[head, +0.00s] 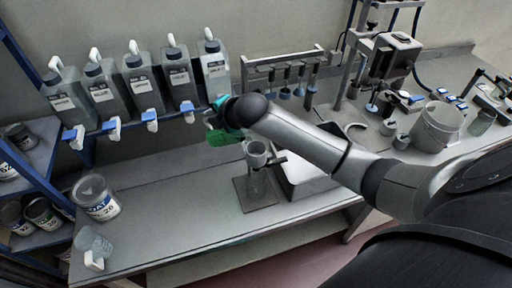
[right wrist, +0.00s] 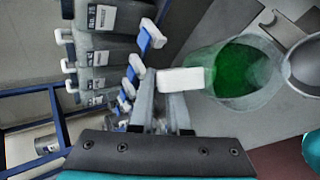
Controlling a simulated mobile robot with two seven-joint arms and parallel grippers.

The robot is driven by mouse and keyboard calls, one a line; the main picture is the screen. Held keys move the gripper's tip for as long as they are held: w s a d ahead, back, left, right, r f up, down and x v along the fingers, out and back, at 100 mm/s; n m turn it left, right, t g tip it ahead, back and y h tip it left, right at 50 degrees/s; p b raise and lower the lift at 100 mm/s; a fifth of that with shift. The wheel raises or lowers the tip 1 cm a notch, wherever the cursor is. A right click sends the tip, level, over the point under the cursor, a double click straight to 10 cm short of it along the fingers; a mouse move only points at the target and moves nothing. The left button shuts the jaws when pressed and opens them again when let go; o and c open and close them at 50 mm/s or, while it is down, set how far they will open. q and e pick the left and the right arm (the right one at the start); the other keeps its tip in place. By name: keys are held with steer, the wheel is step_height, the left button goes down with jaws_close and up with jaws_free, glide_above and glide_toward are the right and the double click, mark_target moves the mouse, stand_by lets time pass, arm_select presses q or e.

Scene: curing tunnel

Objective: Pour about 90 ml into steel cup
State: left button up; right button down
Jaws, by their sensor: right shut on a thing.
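My right gripper (head: 222,112) is shut on the white handle of a clear jug (head: 224,138) holding green liquid. In the right wrist view the gripper (right wrist: 165,112) closes on the handle, and the open jug (right wrist: 236,74) shows green liquid inside. The steel cup (head: 257,153) sits in a stand over a base plate, just right of the jug in the head view. Its round rim (right wrist: 305,62) shows at the right edge of the right wrist view, close beside the jug's rim. No stream of liquid shows. My left gripper is not in view.
Several grey bottles (head: 138,80) with blue-and-white taps stand on a rack behind. An empty clear jug (head: 92,242) and a paint can (head: 96,198) are at the bench's left. A white bucket (head: 436,125) stands at right. The bench front (head: 180,235) is clear.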

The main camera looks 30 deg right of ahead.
steer(key=shift+s+d+r+t+y, duration=0.3)
steer(key=shift+s+r+t+y, duration=0.15)
steer(key=shift+r+t, duration=0.3)
stand_by(0.4)
steer(key=shift+s+d+m+b, duration=0.1)
steer(key=shift+m+b, duration=0.2)
steer(key=shift+b, duration=0.05)
steer(key=shift+s+d+r+t, duration=0.15)
steer(key=shift+r+t, duration=0.05)
steer(key=shift+t, duration=0.05)
steer(key=shift+s+d+b, duration=0.2)
steer(key=shift+s+b, duration=0.1)
steer(key=shift+s, duration=0.05)
stand_by(0.3)
steer(key=shift+s+d+r+t+y+b, duration=0.3)
steer(key=shift+r+t+b, duration=0.1)
steer(key=shift+b, duration=0.5)
steer(key=shift+s+d+r+m+t+b, duration=0.3)
steer(key=shift+s+d+t+b, duration=0.1)
steer(key=shift+s, duration=0.25)
stand_by(1.6)
steer(key=shift+s+d+r+t+y+b, duration=0.25)
steer(key=shift+s+d+t+y+b, duration=0.1)
steer(key=shift+s+t+y+b, duration=0.15)
stand_by(0.7)
